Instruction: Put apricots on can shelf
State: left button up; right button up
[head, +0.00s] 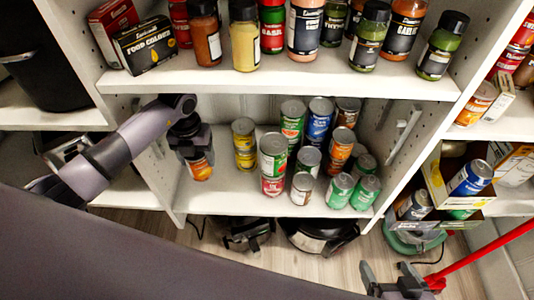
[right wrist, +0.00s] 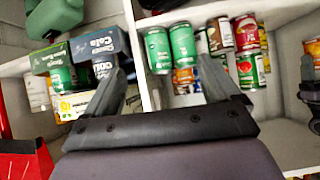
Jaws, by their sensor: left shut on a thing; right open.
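My left gripper (head: 192,150) reaches into the left side of the can shelf (head: 230,203) and is shut on an orange-labelled can (head: 201,168), likely the apricots. The can is upright or slightly tilted, near the shelf's left front; I cannot tell whether its base touches the shelf. Its upper part is hidden by the gripper. My right gripper (head: 396,281) is low at the bottom right of the head view, open and empty. Its open fingers also show in the right wrist view (right wrist: 168,78), in front of the shelving and apart from the cans.
Stacked yellow cans (head: 244,145) stand just right of the held can. Several other cans (head: 273,160) fill the middle and right. Spice jars (head: 305,28) line the shelf above. A box of cans (head: 447,198) is at the right. Bare shelf lies along the front left.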

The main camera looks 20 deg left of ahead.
aim_at(201, 171)
pick_arm(q)
notch_tip(201, 171, down, 6)
jog(key=b, duration=0.5)
pick_arm(e)
notch_tip(201, 171, down, 6)
jog(key=s, duration=0.1)
pick_arm(q)
notch_tip(201, 171, down, 3)
jog(key=b, duration=0.3)
jog(key=shift+r, duration=0.15)
jog(key=shift+f+b, duration=0.35)
jog(key=shift+f, duration=0.25)
jog(key=shift+b, duration=0.3)
pick_arm(e)
jog(key=shift+n+t+y, duration=0.5)
jog(key=shift+y, duration=0.2)
jog(key=w+a+r, duration=0.2)
jog(key=a+r, duration=0.1)
jog(key=shift+w+a, duration=0.15)
jog(key=shift+a, duration=0.15)
